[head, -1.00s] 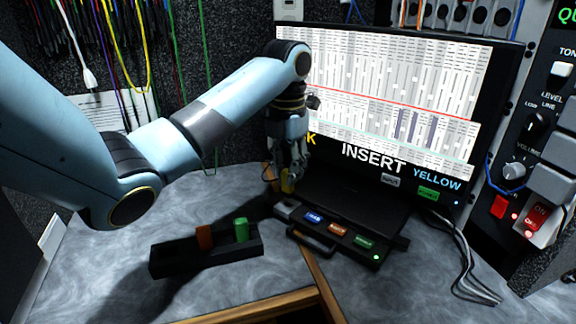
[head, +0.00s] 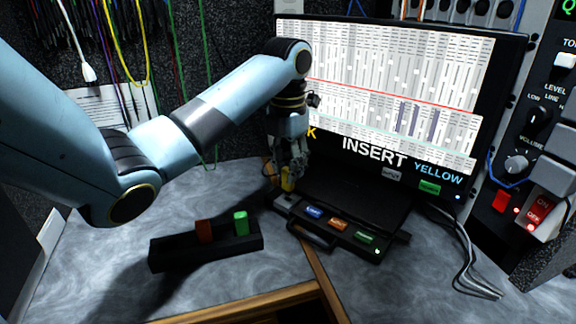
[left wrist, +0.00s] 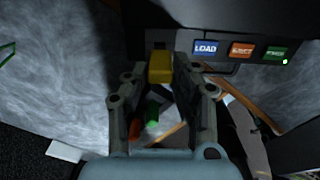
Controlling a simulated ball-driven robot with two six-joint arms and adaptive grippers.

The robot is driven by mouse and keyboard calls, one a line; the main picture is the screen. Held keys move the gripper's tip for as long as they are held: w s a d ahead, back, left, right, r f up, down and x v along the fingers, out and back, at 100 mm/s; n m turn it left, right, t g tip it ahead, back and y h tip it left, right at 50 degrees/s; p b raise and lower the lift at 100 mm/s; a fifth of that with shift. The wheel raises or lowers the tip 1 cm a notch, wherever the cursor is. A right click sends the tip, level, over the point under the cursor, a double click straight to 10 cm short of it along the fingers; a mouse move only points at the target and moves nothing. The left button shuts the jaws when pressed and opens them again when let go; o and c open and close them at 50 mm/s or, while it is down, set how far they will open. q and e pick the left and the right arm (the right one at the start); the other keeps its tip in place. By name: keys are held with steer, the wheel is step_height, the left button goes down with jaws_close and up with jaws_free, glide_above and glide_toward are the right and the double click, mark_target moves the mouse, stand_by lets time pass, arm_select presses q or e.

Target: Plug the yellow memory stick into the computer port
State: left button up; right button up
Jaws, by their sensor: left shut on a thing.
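The yellow memory stick (head: 288,181) is held in my left gripper (head: 289,172), which is shut on it and points down. The stick also shows between the fingers in the left wrist view (left wrist: 160,66). It is right at the left end of the black computer unit (head: 338,237), over a grey block (head: 284,201) there. The port itself is hidden, and I cannot tell whether the stick touches or enters it. My right gripper is not in view.
A black holder (head: 170,253) with a red stick (head: 204,231) and a green stick (head: 241,223) stands at the front left. The unit carries blue, orange and green buttons. A monitor (head: 385,90) reading "INSERT YELLOW" stands behind. Cables (head: 466,260) lie at the right.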

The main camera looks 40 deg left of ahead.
mark_target(288, 188)
arm_select(q)
steer(key=shift+f+b, duration=1.1)
steer(key=shift+f, duration=0.3)
stand_by(0.3)
